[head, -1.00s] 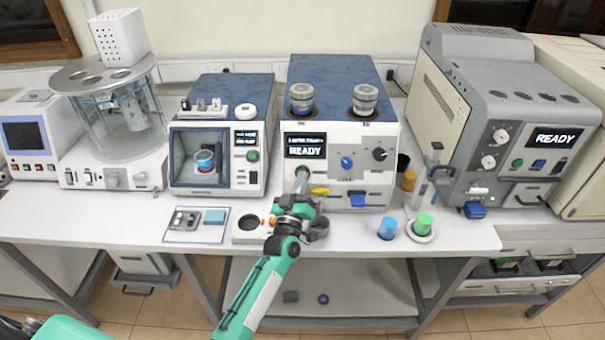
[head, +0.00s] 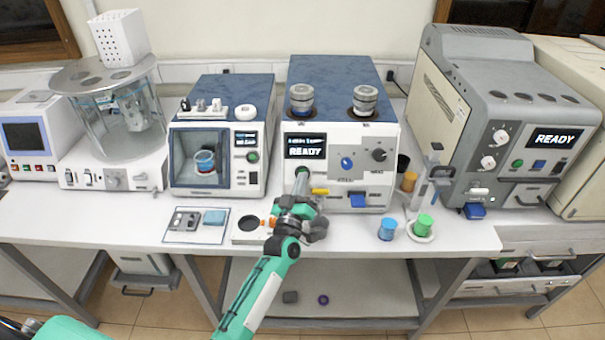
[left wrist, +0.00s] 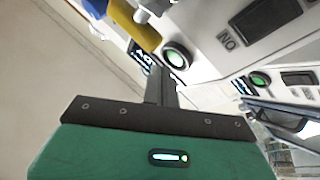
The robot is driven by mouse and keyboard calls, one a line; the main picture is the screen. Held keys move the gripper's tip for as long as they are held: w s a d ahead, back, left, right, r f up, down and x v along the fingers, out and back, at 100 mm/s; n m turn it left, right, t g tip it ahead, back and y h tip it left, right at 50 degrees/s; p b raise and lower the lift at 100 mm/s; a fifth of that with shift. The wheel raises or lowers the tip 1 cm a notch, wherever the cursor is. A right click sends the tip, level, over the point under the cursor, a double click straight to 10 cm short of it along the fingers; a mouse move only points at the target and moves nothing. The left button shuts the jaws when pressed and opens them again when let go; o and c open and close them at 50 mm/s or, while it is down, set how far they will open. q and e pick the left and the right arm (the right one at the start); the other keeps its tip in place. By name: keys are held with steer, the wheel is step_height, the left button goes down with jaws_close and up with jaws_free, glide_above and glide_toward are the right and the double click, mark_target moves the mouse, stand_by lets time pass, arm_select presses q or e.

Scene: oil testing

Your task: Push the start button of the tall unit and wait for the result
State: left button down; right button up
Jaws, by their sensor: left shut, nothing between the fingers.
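The tall unit (head: 341,110) is the white machine with a blue top in the middle of the table. Its display (head: 306,147) reads READY. My left gripper (head: 301,176) is shut and empty, its tips at the lower left of the unit's front panel. They hide the button there in the head view. My right gripper is not in view.
A yellow lever (head: 320,191) and a blue tab (head: 357,200) sit beside the fingers. A smaller unit (head: 219,93) stands left and a grey machine (head: 520,107) right, also reading READY. Blue (head: 387,228) and green (head: 424,223) cups stand at the front right.

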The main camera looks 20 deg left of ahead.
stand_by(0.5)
arm_select(q)
steer(key=shift+w+f, duration=0.1)
steer(key=shift+w+a+f, duration=0.1)
steer(key=shift+w, duration=0.2)
steer(key=shift+w+a+f+b, duration=0.15)
steer(key=shift+w+b, duration=0.15)
steer(key=shift+b, duration=0.3)
stand_by(0.5)
stand_by(0.3)
steer(key=shift+s+d+r+p, duration=0.25)
steer(key=shift+s+r+p, duration=0.1)
steer(key=shift+s+p, duration=0.4)
